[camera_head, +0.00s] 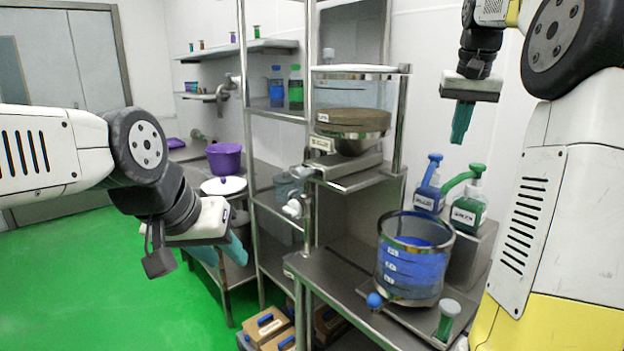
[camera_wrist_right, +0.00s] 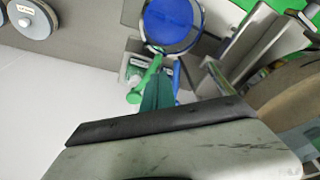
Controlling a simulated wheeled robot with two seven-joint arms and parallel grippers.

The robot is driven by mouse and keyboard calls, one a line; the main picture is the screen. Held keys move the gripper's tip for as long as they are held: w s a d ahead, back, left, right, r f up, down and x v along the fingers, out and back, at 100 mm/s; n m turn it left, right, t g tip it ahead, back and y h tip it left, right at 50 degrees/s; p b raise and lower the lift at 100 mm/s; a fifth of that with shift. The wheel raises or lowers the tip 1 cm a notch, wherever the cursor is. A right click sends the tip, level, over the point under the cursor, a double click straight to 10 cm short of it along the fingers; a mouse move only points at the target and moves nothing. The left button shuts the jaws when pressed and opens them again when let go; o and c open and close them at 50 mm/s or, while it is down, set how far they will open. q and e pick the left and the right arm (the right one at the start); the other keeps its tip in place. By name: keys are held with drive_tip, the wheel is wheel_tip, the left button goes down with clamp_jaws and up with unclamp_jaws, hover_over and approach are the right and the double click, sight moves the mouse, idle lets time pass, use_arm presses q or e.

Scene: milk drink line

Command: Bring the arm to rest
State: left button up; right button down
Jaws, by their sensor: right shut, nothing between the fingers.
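My right gripper (camera_head: 462,121) hangs high at the upper right in the head view, with its teal fingers pointing down. It is shut and empty, above the two pump bottles and apart from them. Its teal fingers (camera_wrist_right: 158,96) also show in the right wrist view. My left gripper (camera_head: 232,251) is at the left in front of the back counter. Its teal fingers point down to the right, and the gap between them is not clear.
A clear vessel with blue contents (camera_head: 413,262) stands on the front steel table. Behind it are a blue-topped pump bottle (camera_head: 429,190) and a green-topped pump bottle (camera_head: 467,207). A hopper (camera_head: 352,120) stands on the steel rack. Green floor (camera_head: 90,270) is clear at left.

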drive_tip(key=s+a+f+n+t+y, duration=0.1)
drive_tip(key=s+a+f, duration=0.6)
drive_tip(key=s+a, duration=0.2)
drive_tip(key=s+a+f+n+t+y, duration=0.1)
drive_tip(key=s+a+f+n+t, duration=0.1)
drive_tip(key=s+a+f, duration=0.6)
drive_tip(key=s, duration=0.5)
drive_tip(key=shift+s+a+n+y, duration=0.3)
drive_tip(key=shift+s+a, duration=0.1)
